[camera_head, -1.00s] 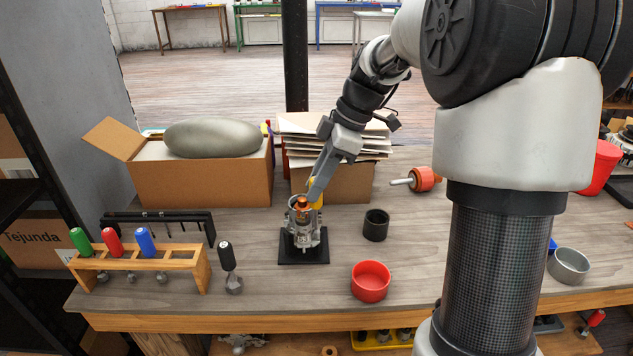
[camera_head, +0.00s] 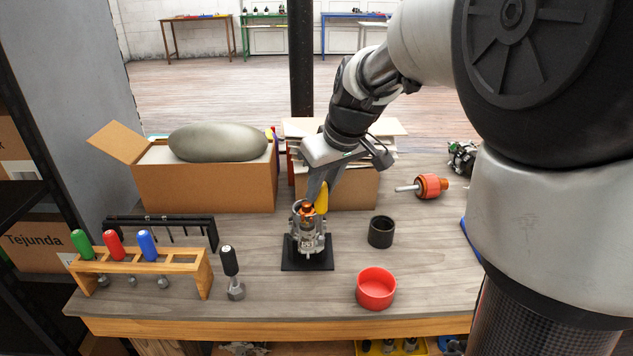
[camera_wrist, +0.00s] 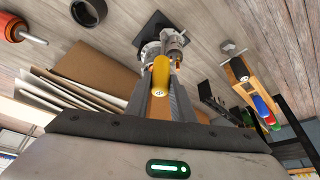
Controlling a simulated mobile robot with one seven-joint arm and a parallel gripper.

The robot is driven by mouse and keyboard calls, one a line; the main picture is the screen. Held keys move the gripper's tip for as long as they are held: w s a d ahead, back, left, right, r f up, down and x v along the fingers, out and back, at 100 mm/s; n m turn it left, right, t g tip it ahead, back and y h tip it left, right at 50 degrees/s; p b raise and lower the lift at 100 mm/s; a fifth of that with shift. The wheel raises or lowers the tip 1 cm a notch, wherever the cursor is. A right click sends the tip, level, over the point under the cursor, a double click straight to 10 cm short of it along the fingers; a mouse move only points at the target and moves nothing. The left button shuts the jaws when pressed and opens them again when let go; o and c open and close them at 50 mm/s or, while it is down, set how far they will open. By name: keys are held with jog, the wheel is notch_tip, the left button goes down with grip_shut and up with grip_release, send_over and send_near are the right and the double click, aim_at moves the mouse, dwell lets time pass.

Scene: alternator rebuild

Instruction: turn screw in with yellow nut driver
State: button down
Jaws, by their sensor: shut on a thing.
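The yellow nut driver (camera_head: 321,198) is in my gripper (camera_head: 318,190), its yellow handle between the two fingers. In the wrist view the yellow handle (camera_wrist: 161,76) shows end-on between my gripper's fingers (camera_wrist: 160,98), pointing at the alternator. The alternator part (camera_head: 307,235), metal with copper-coloured windings, stands upright on a black square base (camera_head: 296,264) on the bench. It also shows in the wrist view (camera_wrist: 172,42) beyond the driver. The driver's tip and the screw are hidden; I cannot tell whether they touch.
A wooden rack (camera_head: 205,272) holds green, red and blue drivers at left, with a black-handled driver (camera_head: 231,268) beside it. A red bowl (camera_head: 376,290) and black cup (camera_head: 381,232) stand right. Cardboard boxes (camera_head: 205,187) stand behind. An orange rotor (camera_head: 431,186) lies at back right.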

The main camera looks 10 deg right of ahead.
jog(key=m+h+p, duration=0.1)
jog(key=m, duration=0.2)
jog(key=shift+r, duration=0.15)
jog(key=m+h, duration=0.1)
jog(key=m, duration=0.2)
jog(key=shift+f, duration=0.2)
jog(key=shift+r+h, duration=0.1)
jog(key=shift+h, duration=0.2)
jog(key=shift+m+b, duration=0.3)
jog(key=shift+b, duration=0.25)
